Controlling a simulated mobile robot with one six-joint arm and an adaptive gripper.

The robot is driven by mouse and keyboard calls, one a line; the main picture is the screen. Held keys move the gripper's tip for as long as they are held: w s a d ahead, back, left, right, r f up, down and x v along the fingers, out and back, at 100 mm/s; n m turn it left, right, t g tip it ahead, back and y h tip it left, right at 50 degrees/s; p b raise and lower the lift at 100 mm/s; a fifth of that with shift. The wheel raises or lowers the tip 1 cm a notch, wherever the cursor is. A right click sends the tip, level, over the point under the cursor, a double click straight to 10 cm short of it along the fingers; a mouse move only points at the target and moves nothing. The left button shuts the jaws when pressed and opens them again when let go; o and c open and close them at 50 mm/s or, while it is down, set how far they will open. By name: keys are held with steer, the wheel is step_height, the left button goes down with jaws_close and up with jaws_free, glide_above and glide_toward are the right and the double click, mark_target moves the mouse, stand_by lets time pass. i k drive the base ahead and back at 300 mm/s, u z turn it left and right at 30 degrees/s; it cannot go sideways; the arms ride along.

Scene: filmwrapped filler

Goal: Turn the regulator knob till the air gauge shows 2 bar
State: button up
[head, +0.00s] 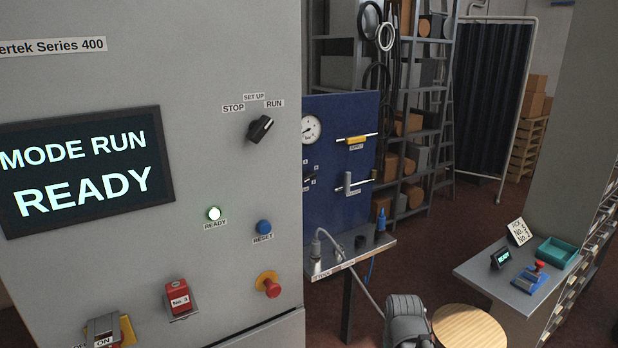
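The round white air gauge (312,129) is on the upper left of a blue panel (340,110), just right of the grey machine cabinet. Its face is small and its reading cannot be made out. I cannot pick out the regulator knob for certain. Small dark fittings (308,182) with labels sit below the gauge, partly cut off by the cabinet edge. The panel also carries a yellow lever (356,140) and a grey lever (348,183). My gripper cannot be made out in the head view.
The grey cabinet (230,60) fills the left, with a screen (85,170) and a black selector (260,129). A narrow bench (330,266) juts out below the panel. A dark grey ribbed object (406,318) and round wooden top (468,328) stand in front. A grey table (480,265) is right.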

mark_target(307, 176)
steer(key=z, duration=0.05)
steer(key=i, duration=1)
steer(key=u, duration=0.05)
